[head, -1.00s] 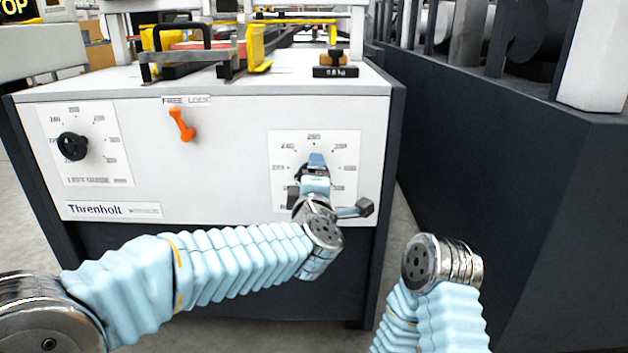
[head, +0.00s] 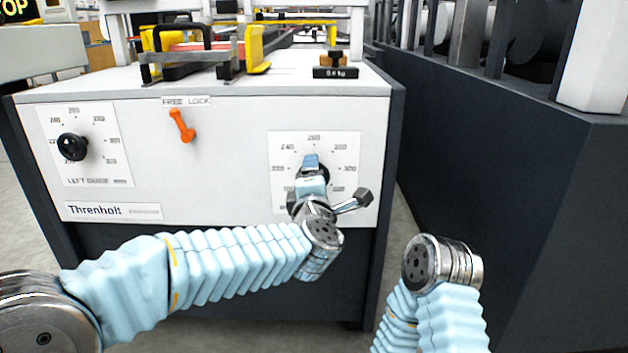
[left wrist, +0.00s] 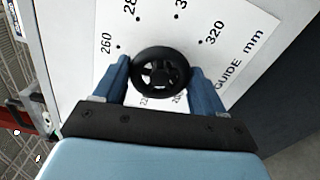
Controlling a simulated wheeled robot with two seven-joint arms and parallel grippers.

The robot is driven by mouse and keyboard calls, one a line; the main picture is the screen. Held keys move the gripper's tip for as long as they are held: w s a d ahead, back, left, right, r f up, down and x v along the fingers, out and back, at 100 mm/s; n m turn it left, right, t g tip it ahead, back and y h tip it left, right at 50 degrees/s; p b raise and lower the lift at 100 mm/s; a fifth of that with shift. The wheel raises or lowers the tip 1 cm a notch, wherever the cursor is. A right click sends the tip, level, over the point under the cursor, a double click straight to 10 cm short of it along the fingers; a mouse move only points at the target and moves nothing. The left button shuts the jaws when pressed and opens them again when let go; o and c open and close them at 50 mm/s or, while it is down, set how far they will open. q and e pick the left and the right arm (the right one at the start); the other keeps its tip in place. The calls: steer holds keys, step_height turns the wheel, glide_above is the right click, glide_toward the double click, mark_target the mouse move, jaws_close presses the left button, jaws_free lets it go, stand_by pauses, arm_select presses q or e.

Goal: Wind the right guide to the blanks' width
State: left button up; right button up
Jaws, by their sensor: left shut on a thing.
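The right guide's black knob (left wrist: 160,72) sits on a white dial plate marked in mm; it is mostly hidden behind my gripper in the head view (head: 325,172). My left gripper (left wrist: 162,80) is shut on the knob, one blue finger on each side; in the head view it shows at the dial (head: 312,163). The knob's pointer cannot be made out. The dial plate (head: 345,145) shows 260 at its top.
The left guide's knob (head: 72,147) is on the left of the panel. An orange lever (head: 182,125) leans up-left below the FREE LOCK label. A dark machine (head: 500,170) fills the right side.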

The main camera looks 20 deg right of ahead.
arm_select(q)
steer(key=o, duration=1)
steer(key=shift+o, duration=0.2)
steer(key=v, duration=1.3)
steer(key=shift+s, duration=0.4)
steer(key=shift+a, duration=0.1)
